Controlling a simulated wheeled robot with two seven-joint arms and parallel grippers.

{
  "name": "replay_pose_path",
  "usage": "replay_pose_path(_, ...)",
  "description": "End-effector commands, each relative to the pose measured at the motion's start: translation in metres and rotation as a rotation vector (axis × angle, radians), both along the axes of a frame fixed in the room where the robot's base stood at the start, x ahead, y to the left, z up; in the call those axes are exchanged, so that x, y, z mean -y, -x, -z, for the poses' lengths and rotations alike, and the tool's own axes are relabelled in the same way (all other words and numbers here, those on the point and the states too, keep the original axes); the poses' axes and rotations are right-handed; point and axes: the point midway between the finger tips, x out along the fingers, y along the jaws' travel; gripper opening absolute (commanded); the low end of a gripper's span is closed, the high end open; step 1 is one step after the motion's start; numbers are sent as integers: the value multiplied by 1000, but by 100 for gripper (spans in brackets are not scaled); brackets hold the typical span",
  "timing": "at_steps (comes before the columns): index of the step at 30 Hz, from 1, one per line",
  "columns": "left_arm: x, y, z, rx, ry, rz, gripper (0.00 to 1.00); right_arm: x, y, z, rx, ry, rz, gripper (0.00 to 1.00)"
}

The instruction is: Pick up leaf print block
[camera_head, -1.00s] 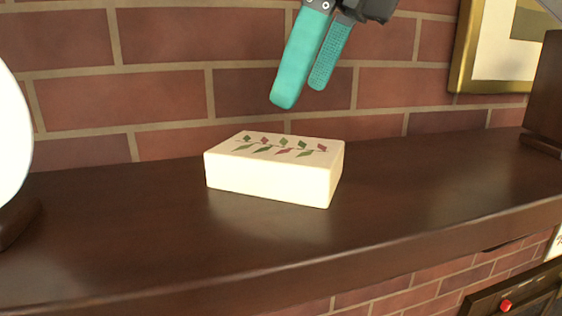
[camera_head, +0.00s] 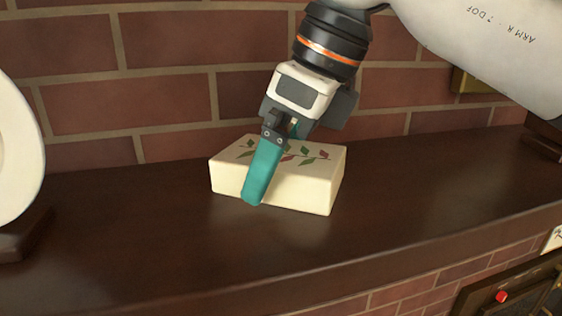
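The leaf print block (camera_head: 312,188) is a cream box with green and red leaves printed on its top. It lies flat on the dark wooden shelf. My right gripper (camera_head: 268,170) points down over it from above. One teal finger crosses the top and the front face, with its tip near the block's lower front edge. The other finger is mostly hidden behind the gripper body and the block. I cannot tell whether the fingers press on the block. My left gripper is not in view.
The dark shelf (camera_head: 130,235) is clear in front of the block. A white rounded object on a dark base (camera_head: 18,150) stands at the left. A brick wall (camera_head: 170,60) rises behind. A dark wooden object is at the far right, and a gold frame is partly hidden by my arm.

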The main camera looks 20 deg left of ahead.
Motion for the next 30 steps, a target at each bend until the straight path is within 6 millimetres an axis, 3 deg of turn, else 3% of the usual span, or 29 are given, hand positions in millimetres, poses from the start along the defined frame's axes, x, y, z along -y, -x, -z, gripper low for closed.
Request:
replay_pose_path(1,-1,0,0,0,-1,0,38,0,0,0,0,0,0,100)
replay_pose_path(11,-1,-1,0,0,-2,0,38,0,0,-1,0,-1,-1,47)
replay_pose_path(20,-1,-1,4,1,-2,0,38,0,1,-2,1,-2,-1,47)
replay_pose_path(25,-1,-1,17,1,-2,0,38,2,4,-5,1,-1,-1,47)
replay_pose_path(30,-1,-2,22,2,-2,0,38,2,4,-32,2,-2,1,47)
